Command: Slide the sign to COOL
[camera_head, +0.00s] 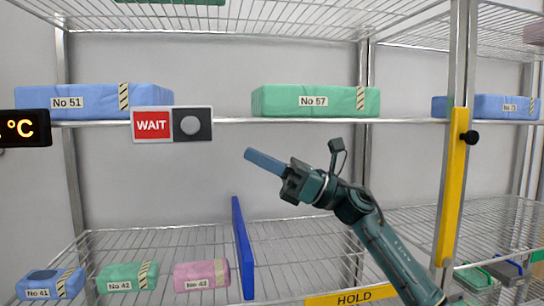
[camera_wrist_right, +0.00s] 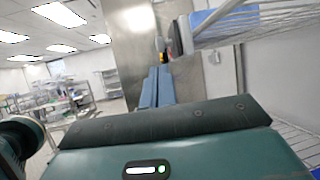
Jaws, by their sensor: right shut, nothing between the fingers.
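The sign (camera_head: 172,124) hangs on the front edge of the upper shelf, left of the middle in the head view. Its left half shows red with the word WAIT. Its right half is a dark grey slider with a round light knob (camera_head: 191,125). The word COOL does not show. My right gripper (camera_head: 250,156) is shut and empty, with its blue fingers pointing up and left. It is to the right of the sign and a little lower, apart from it. The fingers (camera_wrist_right: 157,86) also show in the right wrist view. My left gripper is not in view.
A blue pack No 51 (camera_head: 95,95) and a green pack No 57 (camera_head: 315,101) lie on the upper shelf. A temperature display (camera_head: 25,128) is at far left. A blue divider (camera_head: 242,248) stands on the lower shelf. A yellow post (camera_head: 454,185) is at right.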

